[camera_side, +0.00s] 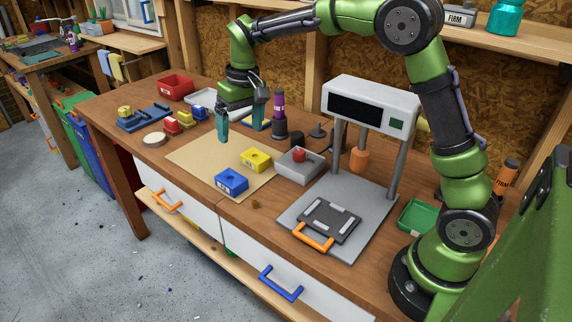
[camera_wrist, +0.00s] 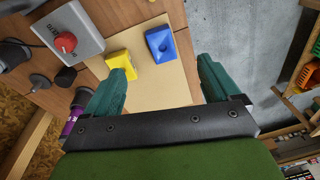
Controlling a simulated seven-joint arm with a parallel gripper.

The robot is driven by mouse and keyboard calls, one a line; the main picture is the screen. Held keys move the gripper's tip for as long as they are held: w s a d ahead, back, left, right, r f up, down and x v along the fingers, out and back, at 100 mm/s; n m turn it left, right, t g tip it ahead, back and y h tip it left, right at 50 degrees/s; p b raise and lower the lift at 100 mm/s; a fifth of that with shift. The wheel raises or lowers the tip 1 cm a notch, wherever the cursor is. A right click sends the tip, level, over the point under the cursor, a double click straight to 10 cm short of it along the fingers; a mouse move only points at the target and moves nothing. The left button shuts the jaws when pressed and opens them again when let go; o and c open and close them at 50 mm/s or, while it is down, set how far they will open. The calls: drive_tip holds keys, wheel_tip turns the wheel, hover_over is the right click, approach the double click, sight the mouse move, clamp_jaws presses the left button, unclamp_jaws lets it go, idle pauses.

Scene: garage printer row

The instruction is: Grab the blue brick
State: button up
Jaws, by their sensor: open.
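The blue brick (camera_side: 231,181) lies on a tan mat (camera_side: 195,166) on the bench, near the mat's front right corner. It also shows in the wrist view (camera_wrist: 160,44), at the upper middle and beyond the fingertips. A yellow brick (camera_side: 256,160) lies close behind it on the mat, and in the wrist view that brick (camera_wrist: 121,64) is partly covered by my left-hand finger. My gripper (camera_side: 241,124) is open and empty, with teal fingers pointing down, above the mat and up-left of the blue brick in the side view.
A grey box with a red button (camera_side: 300,156) stands right of the bricks. A grey press-like machine (camera_side: 367,104) stands farther right. The mat's left part is clear.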

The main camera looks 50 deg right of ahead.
hover_over(231, 180)
wheel_tip(231, 180, down, 3)
wheel_tip(231, 180, up, 3)
drive_tip(key=n, duration=0.1)
drive_tip(key=shift+g+h, duration=0.3)
drive_tip(key=shift+g, duration=0.2)
wheel_tip(231, 180, down, 17)
drive_tip(key=shift+d+f, duration=0.1)
drive_tip(key=c, duration=1.2)
